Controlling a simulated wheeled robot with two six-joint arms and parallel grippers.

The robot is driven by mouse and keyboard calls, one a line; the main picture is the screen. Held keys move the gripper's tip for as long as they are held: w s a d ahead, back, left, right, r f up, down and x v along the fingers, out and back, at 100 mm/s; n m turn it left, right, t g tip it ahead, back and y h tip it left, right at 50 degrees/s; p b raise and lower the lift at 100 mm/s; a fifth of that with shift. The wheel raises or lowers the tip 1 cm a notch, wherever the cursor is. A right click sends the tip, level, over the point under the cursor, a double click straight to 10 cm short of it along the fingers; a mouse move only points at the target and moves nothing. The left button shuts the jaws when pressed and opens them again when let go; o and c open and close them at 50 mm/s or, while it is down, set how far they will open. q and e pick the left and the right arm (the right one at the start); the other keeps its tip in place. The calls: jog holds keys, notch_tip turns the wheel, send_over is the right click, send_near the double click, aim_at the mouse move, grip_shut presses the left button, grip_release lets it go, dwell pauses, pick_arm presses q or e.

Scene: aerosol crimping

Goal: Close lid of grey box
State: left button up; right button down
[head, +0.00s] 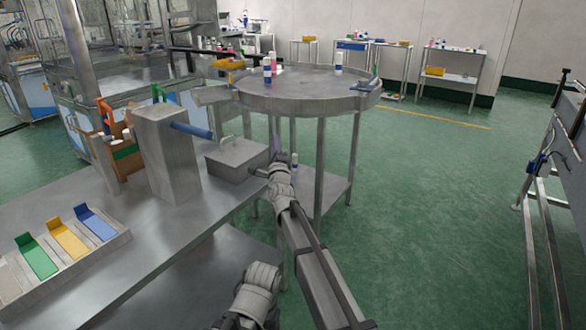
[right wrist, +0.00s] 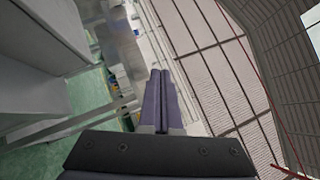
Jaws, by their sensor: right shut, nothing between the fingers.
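The grey box (head: 233,168) stands on the steel bench near its far right corner. Its lid (head: 238,152) lies flat on top and looks closed, with a small handle (head: 226,139) standing up from it. My left gripper is not in view.
A steel post (head: 166,160) with a blue-ended bar stands left of the box. Green, yellow and blue pieces lie on a tray (head: 95,250) at the bench's front left. A round steel table (head: 305,92) with bottles stands behind. Open green floor lies right.

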jog(key=s+d+f+b, duration=0.2)
jog(key=s+f, duration=0.1)
jog(key=s, duration=0.3)
jog(key=shift+d, duration=0.4)
jog(key=shift+s, duration=0.1)
jog(key=s+d+f+n+g+y, duration=0.1)
jog(key=s+d+f+n+g, duration=0.2)
jog(key=s+f+n+g, duration=0.45)
jog(key=s+d+f+n+g, duration=0.3)
jog(key=s+f+n, duration=0.25)
jog(key=f, duration=0.55)
jog(key=s+d+f+n+g+h, duration=0.1)
jog(key=s+d+f+n+g, duration=0.2)
jog(key=s, duration=0.6)
jog(key=s+d+f+n+g+h, duration=0.1)
jog(key=s+d+f+n+g, duration=0.2)
jog(key=s, duration=0.5)
jog(key=s+d+f+n+g+h, duration=0.1)
jog(key=s+d+f+n+g, duration=0.2)
jog(key=s, duration=0.6)
jog(key=s+a+r+n+g+p, duration=0.1)
jog(key=a+r+p, duration=0.4)
jog(key=r+p, duration=0.6)
jog(key=s+a+r+n+g+p, duration=0.1)
jog(key=s+a+r+p, duration=0.3)
jog(key=r+p, duration=0.8)
jog(key=shift+s+a+n+h+p, duration=0.15)
jog(key=shift+a+n+h+p, duration=0.35)
jog(key=shift+a, duration=0.55)
